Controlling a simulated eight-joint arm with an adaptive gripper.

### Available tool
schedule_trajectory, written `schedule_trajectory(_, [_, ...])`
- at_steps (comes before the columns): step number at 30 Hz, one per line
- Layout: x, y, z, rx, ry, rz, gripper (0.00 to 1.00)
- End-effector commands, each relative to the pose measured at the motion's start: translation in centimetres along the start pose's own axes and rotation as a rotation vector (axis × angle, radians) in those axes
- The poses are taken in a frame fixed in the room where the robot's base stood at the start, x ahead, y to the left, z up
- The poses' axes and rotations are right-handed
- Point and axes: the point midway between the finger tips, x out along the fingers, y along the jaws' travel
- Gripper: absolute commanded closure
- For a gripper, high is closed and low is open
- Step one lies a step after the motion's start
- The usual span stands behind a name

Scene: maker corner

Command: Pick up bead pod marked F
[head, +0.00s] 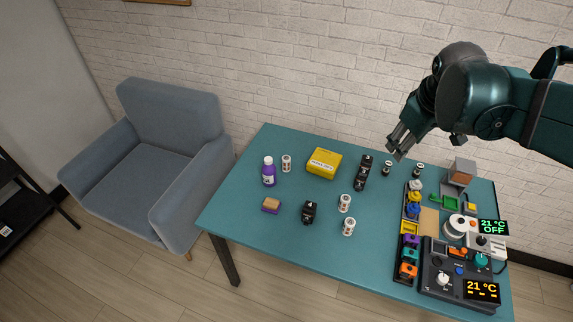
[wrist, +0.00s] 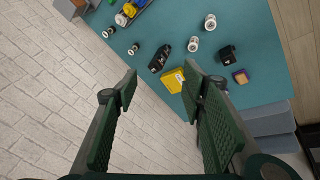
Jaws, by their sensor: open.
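Several small cylindrical pods stand on the teal table, and their letters are too small to read, so I cannot tell which is marked F. Two dark-and-white pods, one (head: 387,169) nearer my gripper and one (head: 418,171) to its right, stand near the back edge; they also show in the wrist view (wrist: 134,49) (wrist: 108,32). Two white pods (head: 344,203) (head: 348,227) stand mid-table and show in the wrist view (wrist: 210,22) (wrist: 194,45). Another white pod (head: 286,163) stands at the left. My gripper (head: 400,146) is open and empty above the back edge; its fingers show in the wrist view (wrist: 160,82).
A rack of coloured parts (head: 408,258) and devices with displays (head: 460,275) crowd the right. The front middle is clear.

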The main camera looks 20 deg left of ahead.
Motion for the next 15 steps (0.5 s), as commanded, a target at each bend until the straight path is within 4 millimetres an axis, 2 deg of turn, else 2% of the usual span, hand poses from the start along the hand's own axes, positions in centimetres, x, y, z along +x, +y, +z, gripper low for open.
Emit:
schedule_trajectory(3, [1.3, 0.0, -2.3, -0.068, -0.01, -0.012, 0.59])
schedule_trajectory(15, [6.0, -0.8, -9.2, -0.298, -0.045, -0.057, 0.59])
